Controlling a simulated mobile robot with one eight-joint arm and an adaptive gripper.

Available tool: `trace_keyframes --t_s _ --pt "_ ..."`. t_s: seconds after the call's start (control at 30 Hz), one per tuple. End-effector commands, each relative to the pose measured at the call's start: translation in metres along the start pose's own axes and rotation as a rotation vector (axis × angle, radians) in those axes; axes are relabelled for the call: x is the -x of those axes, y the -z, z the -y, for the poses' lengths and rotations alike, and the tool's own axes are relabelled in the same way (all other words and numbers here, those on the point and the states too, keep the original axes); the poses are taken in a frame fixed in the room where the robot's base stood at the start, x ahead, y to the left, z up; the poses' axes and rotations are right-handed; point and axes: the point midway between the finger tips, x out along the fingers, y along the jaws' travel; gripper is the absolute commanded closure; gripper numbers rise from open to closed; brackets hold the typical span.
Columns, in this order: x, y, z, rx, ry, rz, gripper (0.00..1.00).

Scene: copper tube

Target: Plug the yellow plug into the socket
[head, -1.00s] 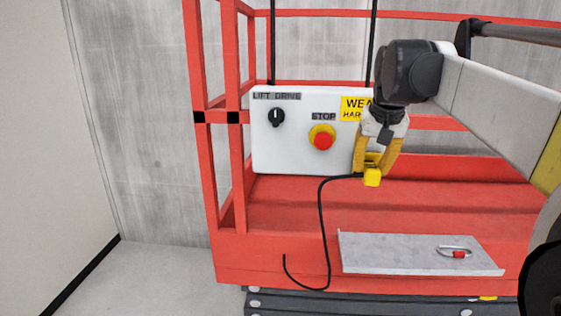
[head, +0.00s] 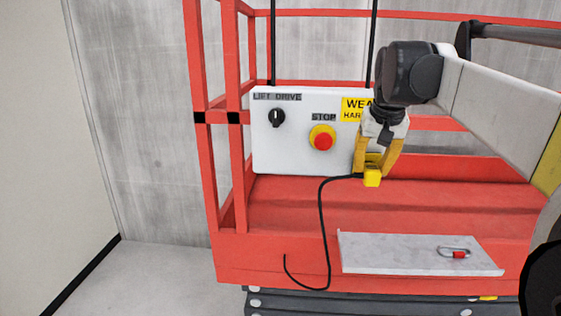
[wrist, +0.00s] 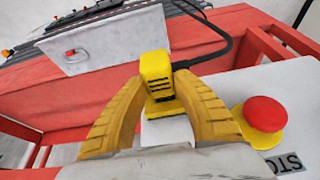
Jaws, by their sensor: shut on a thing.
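The yellow plug (head: 372,178) is held between the fingertips of my gripper (head: 376,168), in front of the lower right part of the white control panel. My gripper is shut on it, and its yellow fingers point down in the head view. In the wrist view the plug (wrist: 156,78) sits between the two curved fingers of my gripper (wrist: 158,92), with dark slots on its face. A black cable (head: 322,215) runs from the plug to the left, then hangs down over the red platform's front edge. I cannot make out a socket in either view.
The white control panel (head: 290,155) carries a black knob (head: 276,117) and a red stop button (head: 323,142). Red rails (head: 205,170) stand at the left. The red platform (head: 280,205) is mostly clear.

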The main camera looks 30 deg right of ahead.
Motion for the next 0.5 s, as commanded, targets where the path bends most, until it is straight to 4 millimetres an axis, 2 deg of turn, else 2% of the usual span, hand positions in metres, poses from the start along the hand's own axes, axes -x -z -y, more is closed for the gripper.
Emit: trace_keyframes --t_s 0.5 --pt "-0.0014 0.004 0.0001 0.0 0.0 0.0 0.94"
